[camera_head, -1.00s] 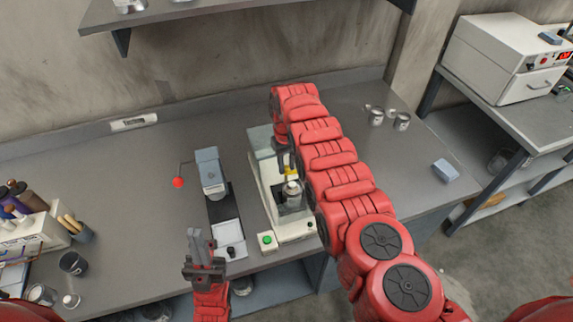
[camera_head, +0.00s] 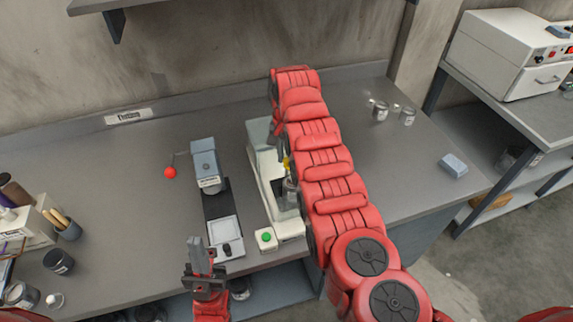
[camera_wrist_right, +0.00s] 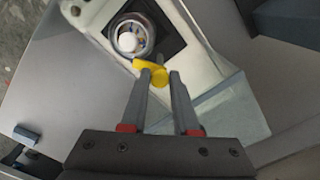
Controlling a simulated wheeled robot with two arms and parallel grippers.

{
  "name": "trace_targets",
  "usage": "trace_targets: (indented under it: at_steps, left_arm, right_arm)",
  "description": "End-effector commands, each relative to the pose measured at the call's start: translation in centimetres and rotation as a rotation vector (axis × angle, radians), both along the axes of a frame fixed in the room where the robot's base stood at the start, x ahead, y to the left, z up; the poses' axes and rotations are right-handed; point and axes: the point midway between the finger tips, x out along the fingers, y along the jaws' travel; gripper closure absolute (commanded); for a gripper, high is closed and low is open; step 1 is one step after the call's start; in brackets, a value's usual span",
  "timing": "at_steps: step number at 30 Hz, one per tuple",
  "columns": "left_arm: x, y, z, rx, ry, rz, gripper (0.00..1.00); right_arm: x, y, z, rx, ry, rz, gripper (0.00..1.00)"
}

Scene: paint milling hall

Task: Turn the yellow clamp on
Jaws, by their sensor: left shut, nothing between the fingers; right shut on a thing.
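The yellow clamp (camera_wrist_right: 151,66) shows in the right wrist view between the fingertips of my right gripper (camera_wrist_right: 160,74), which is shut on it. In the head view only a sliver of the yellow clamp (camera_head: 286,162) shows, as my right arm covers most of it. The clamp sits on a pale machine (camera_head: 263,165), beside a round metal container with a white top (camera_wrist_right: 130,40). My left gripper (camera_head: 202,248) is shut and empty in front of the bench, near the neighbouring device.
A grey press-like device with a red-knobbed lever (camera_head: 170,172) stands left of the machine. A green button (camera_head: 266,236) is at the machine's front. Metal cups (camera_head: 381,111) and a blue-grey block (camera_head: 453,165) lie to the right. A pot (camera_head: 58,261) is at left.

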Motion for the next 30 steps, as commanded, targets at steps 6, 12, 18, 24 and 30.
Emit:
trace_targets:
  at_steps: [6, 12, 18, 24, 30]
  left_arm:
    - [0.0, 0.0, -3.6, 0.000, 0.000, 0.000, 1.00]
    - [0.0, 0.0, -5.2, 0.000, 0.000, 0.000, 1.00]
    - [0.0, 0.0, -6.0, 0.000, 0.000, 0.000, 1.00]
    - [0.0, 0.0, -6.4, 0.000, 0.000, 0.000, 1.00]
    - [0.0, 0.0, -6.4, 0.000, 0.000, 0.000, 1.00]
  right_arm:
    - [0.1, 0.1, -0.5, 0.001, -0.001, -0.195, 1.00]
    - [0.0, 0.1, -0.4, 0.000, 0.002, -0.343, 1.00]
    - [0.1, 0.1, -0.1, 0.001, -0.001, -0.448, 1.00]
    - [0.1, 0.1, -0.1, -0.001, 0.001, -0.505, 1.00]
    - [0.1, 0.0, -0.1, -0.001, 0.001, -0.524, 1.00]
